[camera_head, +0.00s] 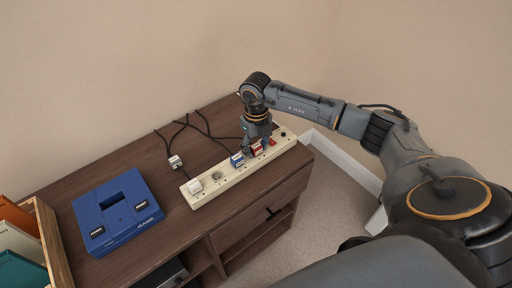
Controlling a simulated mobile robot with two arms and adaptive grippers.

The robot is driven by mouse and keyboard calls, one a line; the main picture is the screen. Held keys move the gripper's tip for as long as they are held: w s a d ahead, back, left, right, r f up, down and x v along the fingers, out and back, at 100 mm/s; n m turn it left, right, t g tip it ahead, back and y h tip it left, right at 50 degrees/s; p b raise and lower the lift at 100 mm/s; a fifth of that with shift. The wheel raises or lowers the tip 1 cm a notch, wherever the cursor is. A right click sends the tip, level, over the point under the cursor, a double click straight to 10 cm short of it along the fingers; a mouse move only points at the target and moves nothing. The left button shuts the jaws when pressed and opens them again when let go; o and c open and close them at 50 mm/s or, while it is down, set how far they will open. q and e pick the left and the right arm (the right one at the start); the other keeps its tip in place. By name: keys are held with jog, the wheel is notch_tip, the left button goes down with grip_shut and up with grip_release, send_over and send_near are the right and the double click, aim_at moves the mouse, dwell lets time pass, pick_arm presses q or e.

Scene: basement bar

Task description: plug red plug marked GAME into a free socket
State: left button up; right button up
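A cream power strip (208,192) lies along the front edge of the brown cabinet. A red plug (257,149) is at the strip, right of a blue plug (237,160); its marking is too small to read, and I cannot tell whether it is seated. My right gripper (257,147) points down at the red plug, with its fingers beside it. Whether they are shut on it is unclear. A socket (217,176) between the white plug (195,186) and the blue plug looks free. The strip's far right end has another round feature (283,133). My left gripper is not in view.
A blue console (118,212) labelled GAME sits on the cabinet (150,180) at left. A loose white plug (175,162) lies behind the strip among black cables (205,123). A wooden crate (50,240) stands at far left. The cabinet's front edge drops to carpet.

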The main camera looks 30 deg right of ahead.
notch_tip(320, 180, up, 12)
dwell(0.5)
dwell(0.3)
